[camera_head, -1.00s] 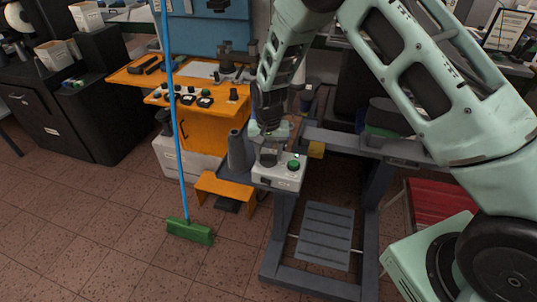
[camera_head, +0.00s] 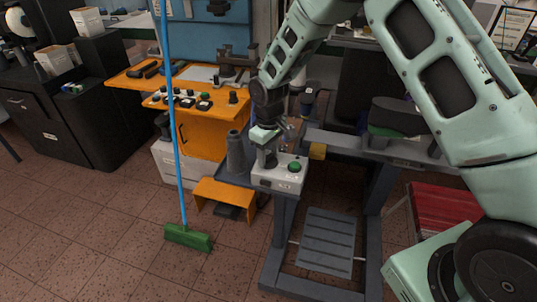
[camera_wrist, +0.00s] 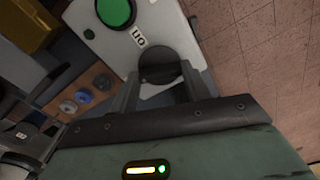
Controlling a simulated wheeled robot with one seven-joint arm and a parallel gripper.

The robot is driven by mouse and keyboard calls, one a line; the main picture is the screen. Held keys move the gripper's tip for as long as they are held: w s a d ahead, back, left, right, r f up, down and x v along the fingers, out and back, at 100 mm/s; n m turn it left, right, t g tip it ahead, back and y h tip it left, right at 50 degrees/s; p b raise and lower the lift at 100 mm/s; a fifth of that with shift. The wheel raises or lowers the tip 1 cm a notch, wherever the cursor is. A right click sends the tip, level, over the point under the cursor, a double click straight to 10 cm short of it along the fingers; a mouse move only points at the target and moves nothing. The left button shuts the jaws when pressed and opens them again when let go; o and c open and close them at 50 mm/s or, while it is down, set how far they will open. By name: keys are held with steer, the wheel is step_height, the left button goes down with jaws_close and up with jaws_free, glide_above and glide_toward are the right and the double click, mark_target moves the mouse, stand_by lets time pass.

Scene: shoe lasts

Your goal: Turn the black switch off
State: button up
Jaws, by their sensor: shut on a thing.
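The black switch (camera_wrist: 160,65) is a round dark knob on a white control box (camera_wrist: 165,28). A label reading "on" sits beside it in the wrist view. My gripper (camera_wrist: 161,75) has one finger on each side of the knob and is shut on it. In the head view, my gripper (camera_head: 268,153) reaches down onto the white control box (camera_head: 277,181), and the knob is mostly hidden there by the fingers. A green button (camera_head: 295,167) is on the same box, and it also shows in the wrist view (camera_wrist: 117,10).
The box sits on a grey metal stand (camera_head: 283,225) next to a dark grey cone-like post (camera_head: 235,152). A blue-handled broom with a green head (camera_head: 188,237) stands to the left. An orange machine panel (camera_head: 200,125) with several knobs is behind.

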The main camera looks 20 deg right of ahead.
mark_target(269, 156)
steer(key=shift+n, duration=1.9)
steer(key=o, duration=1)
steer(key=shift+r, duration=0.15)
step_height(269, 156, up, 17)
steer(key=b, duration=0.3)
